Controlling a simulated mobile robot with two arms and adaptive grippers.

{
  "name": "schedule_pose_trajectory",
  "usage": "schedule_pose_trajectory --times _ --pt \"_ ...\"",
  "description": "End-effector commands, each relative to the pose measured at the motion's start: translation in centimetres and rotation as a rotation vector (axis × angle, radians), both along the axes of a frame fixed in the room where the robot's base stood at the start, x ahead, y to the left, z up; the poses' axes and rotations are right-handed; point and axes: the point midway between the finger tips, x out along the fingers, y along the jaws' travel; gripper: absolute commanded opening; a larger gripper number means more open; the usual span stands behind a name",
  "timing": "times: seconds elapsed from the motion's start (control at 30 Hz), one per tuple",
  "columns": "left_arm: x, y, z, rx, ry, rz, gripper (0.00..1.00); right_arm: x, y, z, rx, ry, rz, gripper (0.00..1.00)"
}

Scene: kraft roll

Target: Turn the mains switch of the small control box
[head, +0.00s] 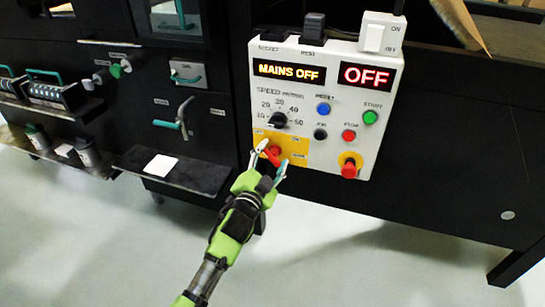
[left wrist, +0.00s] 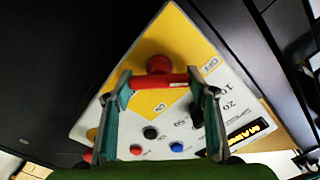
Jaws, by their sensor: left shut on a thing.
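The small control box (head: 325,85) is white and hangs on a black machine front. Its displays read "MAINS OFF" (head: 289,70) and "OFF" (head: 367,76). The mains switch (head: 273,155) is a red handle on a yellow plate (head: 297,146) at the box's lower left. My left gripper (head: 272,161) reaches up from below and is shut on this handle. In the left wrist view the red handle (left wrist: 158,81) spans between the two fingers (left wrist: 158,100), with a round red hub (left wrist: 159,65) behind it. The plate carries OFF and ON labels. My right gripper is not in view.
A red mushroom button (head: 349,169) sits at the box's lower right. A speed dial (head: 278,120) and several coloured buttons are above the switch. A black shelf (head: 185,174) with a white card (head: 160,165) juts out at left. The floor below is clear.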

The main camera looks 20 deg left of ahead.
Motion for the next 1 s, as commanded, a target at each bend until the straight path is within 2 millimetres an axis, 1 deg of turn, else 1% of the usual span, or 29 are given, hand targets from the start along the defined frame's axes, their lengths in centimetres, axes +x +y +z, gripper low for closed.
schedule_pose_trajectory --times 0.1,0.13,0.17,0.2,0.5,0.63,0.77,1.0 --pt "0.0 0.0 -0.1 -0.006 0.002 0.001 0.30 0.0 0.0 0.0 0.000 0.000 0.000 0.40" --pt "0.0 0.0 -0.1 -0.006 0.002 0.001 0.60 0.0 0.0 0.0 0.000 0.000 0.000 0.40" --pt "0.0 0.0 -0.1 -0.006 0.002 0.001 0.67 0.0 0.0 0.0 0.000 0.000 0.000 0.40" --pt "0.0 0.0 -0.1 -0.005 0.002 0.001 0.69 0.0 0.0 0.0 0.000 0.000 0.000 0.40" --pt "-0.1 0.0 0.0 -0.002 0.001 0.000 0.69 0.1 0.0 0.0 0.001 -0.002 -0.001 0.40" --pt "-0.8 0.0 -0.2 -0.002 0.003 0.000 0.69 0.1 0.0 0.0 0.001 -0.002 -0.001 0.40" --pt "-2.6 0.1 -0.2 -0.002 0.003 0.000 0.69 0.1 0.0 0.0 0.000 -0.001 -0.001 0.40" --pt "-7.5 0.3 -0.2 -0.002 0.004 0.001 0.69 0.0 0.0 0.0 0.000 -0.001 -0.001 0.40"
